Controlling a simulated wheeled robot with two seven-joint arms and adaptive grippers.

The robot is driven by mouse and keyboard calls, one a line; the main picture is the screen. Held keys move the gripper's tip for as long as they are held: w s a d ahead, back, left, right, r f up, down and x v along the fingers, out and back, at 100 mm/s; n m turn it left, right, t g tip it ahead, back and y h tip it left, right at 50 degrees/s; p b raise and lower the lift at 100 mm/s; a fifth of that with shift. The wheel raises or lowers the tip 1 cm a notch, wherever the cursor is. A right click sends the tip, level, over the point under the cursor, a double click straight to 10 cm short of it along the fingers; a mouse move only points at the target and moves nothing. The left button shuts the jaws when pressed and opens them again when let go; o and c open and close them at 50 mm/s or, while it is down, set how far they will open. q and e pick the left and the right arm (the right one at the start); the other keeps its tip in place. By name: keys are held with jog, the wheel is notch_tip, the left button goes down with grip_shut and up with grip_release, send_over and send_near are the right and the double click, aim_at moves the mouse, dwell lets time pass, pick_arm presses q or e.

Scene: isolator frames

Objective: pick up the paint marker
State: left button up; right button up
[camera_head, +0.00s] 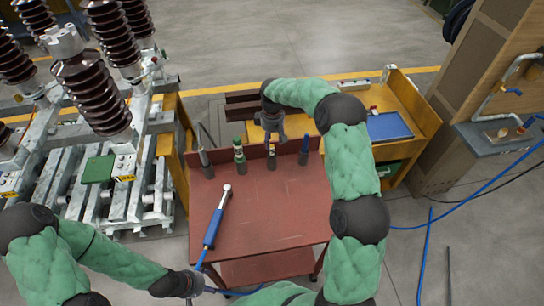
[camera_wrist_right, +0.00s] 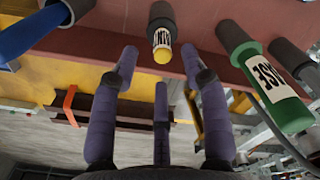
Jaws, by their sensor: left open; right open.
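The paint marker (camera_wrist_right: 162,44) has a white label with dark letters and a yellow end. It stands in a dark holder on the red-brown table, and in the head view the marker (camera_head: 272,153) is partly hidden below my right gripper. My right gripper (camera_head: 273,137) is open and empty, pointing down just above the marker. In the right wrist view the marker's yellow end lies between the spread fingertips of the gripper (camera_wrist_right: 160,68); I cannot tell if any finger touches it. My left gripper (camera_head: 192,284) is open and empty near the table's front left corner.
A green labelled tube (camera_wrist_right: 266,85) stands beside the marker, and a blue item (camera_head: 305,144) stands in a holder on the other side. A blue-handled wrench (camera_head: 217,216) lies on the table (camera_head: 270,214). A yellow bench with a blue tray (camera_head: 388,126) is behind at right.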

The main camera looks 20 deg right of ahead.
aim_at(272, 145)
jog(key=shift+s+a+f+b, duration=0.1)
jog(key=shift+f+b, duration=0.15)
jog(key=shift+f, duration=1.05)
jog(key=shift+a+f+b, duration=0.1)
jog(key=shift+f+b, duration=0.1)
jog(key=shift+f, duration=1.05)
grip_shut()
